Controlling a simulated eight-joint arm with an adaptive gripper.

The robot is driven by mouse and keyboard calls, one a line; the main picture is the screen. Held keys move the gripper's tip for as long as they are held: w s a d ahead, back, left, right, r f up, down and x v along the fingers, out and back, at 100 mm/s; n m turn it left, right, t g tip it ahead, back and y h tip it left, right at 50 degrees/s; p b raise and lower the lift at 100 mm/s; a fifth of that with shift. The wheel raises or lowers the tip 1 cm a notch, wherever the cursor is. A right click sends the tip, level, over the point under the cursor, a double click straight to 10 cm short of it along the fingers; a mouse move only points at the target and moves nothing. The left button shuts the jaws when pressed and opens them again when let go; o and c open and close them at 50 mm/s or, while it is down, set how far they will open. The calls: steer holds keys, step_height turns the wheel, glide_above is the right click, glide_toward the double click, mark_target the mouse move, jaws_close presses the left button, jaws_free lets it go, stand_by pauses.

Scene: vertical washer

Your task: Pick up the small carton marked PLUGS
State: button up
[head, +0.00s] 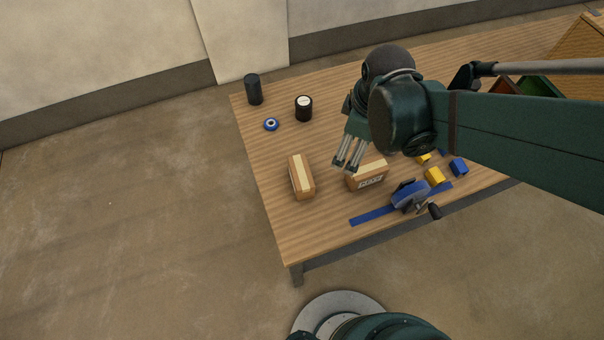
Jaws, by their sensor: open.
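Nothing is between the fingers that I can make out.
Yellow (434,175) and blue blocks (459,167) lie to the right. The front left table is clear.

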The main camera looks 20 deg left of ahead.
mark_target(301, 171)
steer(key=s+a+f+n, duration=0.2)
steer(key=a+f, duration=0.1)
steer(key=a, duration=0.1)
steer(key=s+a+f+n+g, duration=0.1)
steer(key=s+a+f+n, duration=0.1)
steer(key=a+f, duration=0.1)
steer(key=s+a+f+n+h, duration=0.1)
steer(key=s+a+f+n, duration=0.1)
steer(key=a+f+n, duration=0.1)
steer(key=shift+s+a, duration=0.15)
steer(key=shift+a, duration=0.65)
steer(key=shift+s+a+f+n+g, duration=0.25)
steer(key=shift+f+n+g, duration=0.05)
steer(key=shift+f, duration=0.05)
steer(key=shift+f, duration=0.1)
steer(key=shift+f, duration=1.2)
steer(key=shift+d+f+b, duration=0.1)
steer(key=shift+f+b, duration=0.55)
steer(key=shift+f, duration=1.95)
